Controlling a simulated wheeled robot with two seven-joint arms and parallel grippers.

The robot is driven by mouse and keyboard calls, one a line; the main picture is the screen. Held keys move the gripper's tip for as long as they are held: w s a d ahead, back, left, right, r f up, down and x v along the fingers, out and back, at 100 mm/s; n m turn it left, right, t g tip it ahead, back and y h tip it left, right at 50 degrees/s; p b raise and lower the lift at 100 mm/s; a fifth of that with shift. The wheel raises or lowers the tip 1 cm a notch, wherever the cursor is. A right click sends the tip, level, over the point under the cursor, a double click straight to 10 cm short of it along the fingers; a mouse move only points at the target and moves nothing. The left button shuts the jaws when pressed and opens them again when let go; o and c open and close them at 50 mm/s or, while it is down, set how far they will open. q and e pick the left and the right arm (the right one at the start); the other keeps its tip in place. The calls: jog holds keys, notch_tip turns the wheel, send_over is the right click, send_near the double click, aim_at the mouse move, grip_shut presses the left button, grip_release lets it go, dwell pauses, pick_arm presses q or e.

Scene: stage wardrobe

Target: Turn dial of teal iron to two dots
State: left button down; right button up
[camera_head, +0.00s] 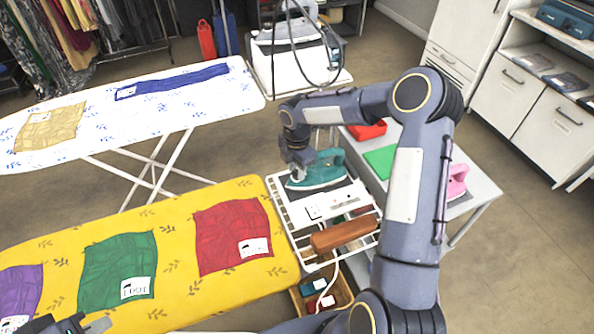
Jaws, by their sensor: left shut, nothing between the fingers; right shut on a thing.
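The teal iron (322,170) rests on the dark rest plate at the far end of a white wire rack, beyond the yellow ironing board. My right gripper (299,172) reaches down to the iron's left end and is shut on a part of it. The gripper and wrist hide that part, so the dial and its dots cannot be made out. My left gripper (88,326) shows only in part at the bottom left edge, over the yellow board, shut and empty.
The yellow board (180,297) bears red, green and purple cloths with cards. The white rack (287,222) also carries a brown wooden block (344,233). A pink iron (457,181) and a green cloth (381,160) lie on the table behind my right arm. A white ironing board (190,110) stands behind.

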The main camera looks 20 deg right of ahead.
jog(key=m+b, duration=0.1)
jog(key=m, duration=0.2)
jog(key=shift+m+b, duration=0.9)
jog(key=shift+m, duration=0.9)
jog(key=o, duration=1)
notch_tip(320, 180, up, 7)
jog(key=shift+f+b, duration=0.1)
jog(key=shift+b, duration=0.2)
jog(key=shift+r, duration=0.5)
